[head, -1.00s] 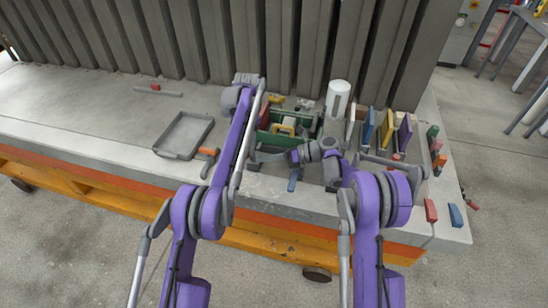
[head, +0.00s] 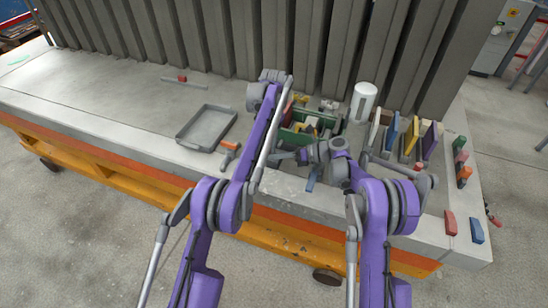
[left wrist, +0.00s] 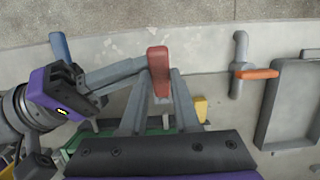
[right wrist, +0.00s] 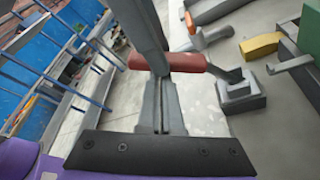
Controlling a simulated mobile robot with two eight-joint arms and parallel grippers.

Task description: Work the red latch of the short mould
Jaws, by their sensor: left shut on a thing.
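The red latch handle (left wrist: 159,68) stands between the fingertips of my left gripper (left wrist: 162,92) in the left wrist view, and the gripper is shut on it. The handle also shows in the right wrist view (right wrist: 185,62), lying across the tips of my right gripper (right wrist: 162,82). The right gripper's fingers are together with only a thin gap; I cannot tell whether they touch the handle. In the head view the right gripper (head: 283,156) points left in front of the green mould (head: 325,124); the left gripper and red handle are hidden there.
A blue handle (head: 312,176) is close by the right gripper. An orange-handled lever (head: 230,146) and an empty grey tray (head: 207,128) lie to the left. A white cylinder (head: 363,102) and coloured panels (head: 410,138) stand to the right. The bench's left part is mostly clear.

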